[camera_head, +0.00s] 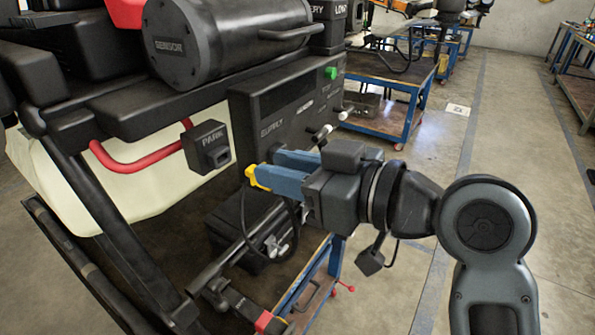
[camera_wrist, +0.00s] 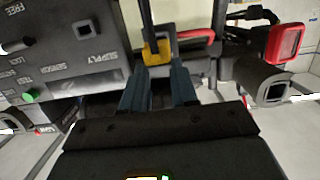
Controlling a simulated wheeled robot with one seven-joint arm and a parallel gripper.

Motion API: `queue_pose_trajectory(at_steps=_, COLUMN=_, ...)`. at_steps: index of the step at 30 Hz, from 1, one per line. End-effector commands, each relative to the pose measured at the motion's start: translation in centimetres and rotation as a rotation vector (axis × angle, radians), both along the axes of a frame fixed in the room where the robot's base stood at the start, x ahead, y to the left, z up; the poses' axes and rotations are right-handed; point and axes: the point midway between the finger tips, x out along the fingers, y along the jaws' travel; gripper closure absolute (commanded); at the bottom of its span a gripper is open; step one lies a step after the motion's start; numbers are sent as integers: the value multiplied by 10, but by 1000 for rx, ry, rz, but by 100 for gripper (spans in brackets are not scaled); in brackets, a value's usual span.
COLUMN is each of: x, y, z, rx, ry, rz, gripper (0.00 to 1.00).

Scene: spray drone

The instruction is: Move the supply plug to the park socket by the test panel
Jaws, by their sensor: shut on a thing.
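The supply plug (camera_head: 258,177) is a small yellow piece with a black cable (camera_head: 246,215) hanging in a loop below it. My gripper (camera_head: 273,172) is shut on it with its blue fingers, and the plug also shows between the fingertips in the wrist view (camera_wrist: 157,52). The black park socket (camera_head: 209,149), marked PARK, is on the drone's side, to the upper left of the plug and apart from it. The dark test panel (camera_head: 306,107) is above my gripper. Its SUPPLY label shows inverted in the wrist view (camera_wrist: 88,58), where the plug is clear of the panel.
A red hose (camera_head: 140,163) runs beside the park socket, in front of the pale tank (camera_head: 60,180). A black sensor cylinder (camera_head: 222,35) is above. A toggle lever (camera_head: 322,131) and green button (camera_head: 331,73) stick out from the panel. Open floor (camera_head: 410,190) is at the right.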

Motion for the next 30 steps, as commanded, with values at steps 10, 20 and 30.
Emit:
queue_pose_trajectory(at_steps=10, x=17, y=22, z=0, rx=-1, ry=-1, rz=0, gripper=100)
queue_pose_trajectory(at_steps=20, x=22, y=29, z=0, rx=-1, ry=-1, rz=1, gripper=100)
queue_pose_trajectory(at_steps=30, x=22, y=29, z=0, rx=-1, ry=-1, rz=0, gripper=100)
